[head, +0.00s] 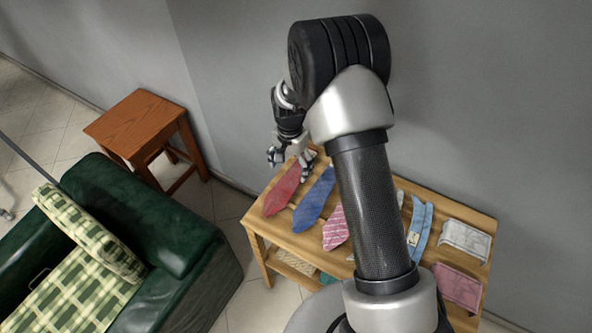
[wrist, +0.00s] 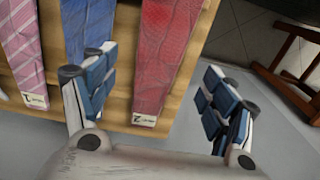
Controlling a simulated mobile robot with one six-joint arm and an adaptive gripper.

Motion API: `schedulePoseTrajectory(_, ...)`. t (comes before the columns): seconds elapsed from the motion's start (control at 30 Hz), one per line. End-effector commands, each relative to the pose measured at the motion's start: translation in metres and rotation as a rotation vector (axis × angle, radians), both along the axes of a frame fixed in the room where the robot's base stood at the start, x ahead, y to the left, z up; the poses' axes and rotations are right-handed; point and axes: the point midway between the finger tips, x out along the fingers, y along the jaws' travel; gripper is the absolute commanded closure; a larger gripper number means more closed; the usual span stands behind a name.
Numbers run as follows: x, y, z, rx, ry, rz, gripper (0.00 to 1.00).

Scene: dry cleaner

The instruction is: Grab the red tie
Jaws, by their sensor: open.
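The red tie (head: 283,193) lies flat at the left end of a wooden table (head: 256,219), its wide end toward the front. In the wrist view the red tie (wrist: 168,62) runs between my fingers, with a small white label (wrist: 144,120) at its near end. My gripper (head: 291,157) is open above the tie's far end, and the wrist view shows the spread fingers of my gripper (wrist: 158,95) on either side of it. Nothing is held. I cannot tell the exact height of the fingers above the tie.
A blue tie (head: 314,203) lies just right of the red one, close to one finger. A pink striped tie (head: 336,229), a light blue tie (head: 420,228) and folded cloths (head: 465,241) lie further right. A wooden stool (head: 146,122) and green armchair (head: 170,225) stand left.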

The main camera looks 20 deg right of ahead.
Motion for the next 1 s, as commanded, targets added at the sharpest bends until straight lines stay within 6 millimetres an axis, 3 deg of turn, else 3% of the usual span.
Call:
schedulePoseTrajectory(0.27, -0.006, 0.002, -0.044, 0.000, 0.003, 0.000, 0.22)
schedulePoseTrajectory(0.53, -0.005, 0.002, -0.046, 0.000, 0.001, 0.000, 0.22)
schedulePoseTrajectory(1.0, -0.005, 0.002, -0.046, 0.000, 0.001, 0.000, 0.54)
